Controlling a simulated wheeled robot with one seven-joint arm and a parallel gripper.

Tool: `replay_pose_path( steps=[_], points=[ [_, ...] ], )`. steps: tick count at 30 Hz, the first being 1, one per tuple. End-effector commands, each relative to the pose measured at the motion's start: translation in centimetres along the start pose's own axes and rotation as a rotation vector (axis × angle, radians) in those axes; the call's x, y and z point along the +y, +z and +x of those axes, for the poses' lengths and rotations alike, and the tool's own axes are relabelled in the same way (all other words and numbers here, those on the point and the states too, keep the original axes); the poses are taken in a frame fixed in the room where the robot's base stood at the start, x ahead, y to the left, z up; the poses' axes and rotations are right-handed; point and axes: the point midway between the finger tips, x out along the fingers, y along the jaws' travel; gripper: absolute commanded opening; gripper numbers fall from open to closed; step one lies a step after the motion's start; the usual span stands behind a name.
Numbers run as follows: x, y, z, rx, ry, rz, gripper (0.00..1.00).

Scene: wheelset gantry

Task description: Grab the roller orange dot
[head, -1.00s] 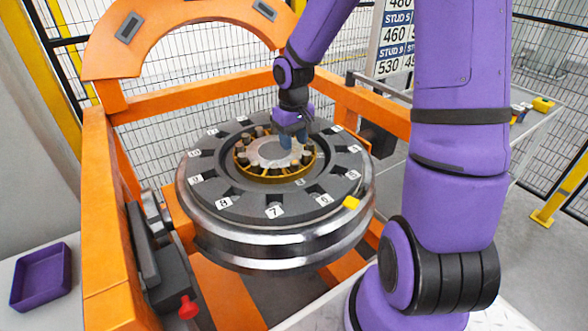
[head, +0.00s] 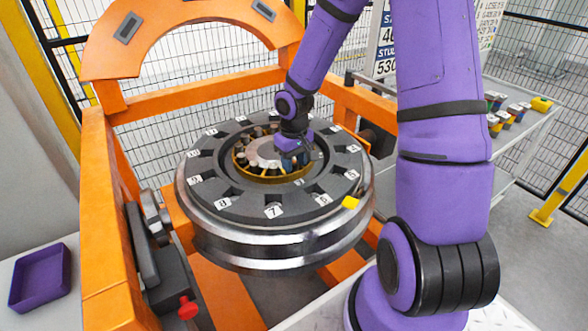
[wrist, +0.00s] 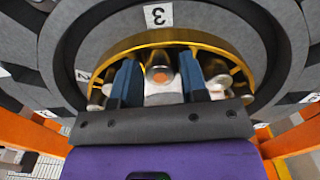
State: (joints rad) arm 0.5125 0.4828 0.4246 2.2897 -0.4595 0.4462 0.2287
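A metal roller with an orange dot (wrist: 161,76) on its end is at the upper middle of the wrist view, near the plate marked 3. My gripper (wrist: 162,82) has two blue fingers, one on each side of this roller. They look open, with the roller between them; whether they touch it I cannot tell. In the head view my gripper (head: 292,160) is down at the right part of the gold roller cage (head: 253,177) in the wheel's centre. My arm and the fingers hide the roller there.
The wheel (head: 275,236) lies flat in an orange frame (head: 108,210), its dark ring bearing numbered plates. Other rollers (head: 243,142) stand in the cage. A purple tray (head: 40,278) is at the left. A side table at the right holds small coloured blocks (head: 515,112).

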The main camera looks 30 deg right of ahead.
Motion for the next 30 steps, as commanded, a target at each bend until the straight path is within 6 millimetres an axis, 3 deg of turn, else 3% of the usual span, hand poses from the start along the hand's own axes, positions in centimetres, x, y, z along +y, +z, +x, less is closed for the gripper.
replay_pose_path(
  steps=[1, 5, 16, 30],
  points=[
    [0.0, 0.0, 0.0, 0.000, 0.000, 0.000, 0.28],
    [0.0, 0.0, 0.0, 0.000, 0.000, 0.000, 0.00],
    [0.0, -0.1, -0.9, 0.003, 0.001, -0.001, 0.00],
    [0.0, -0.1, -8.6, 0.002, 0.002, 0.000, 0.00]
  ],
)
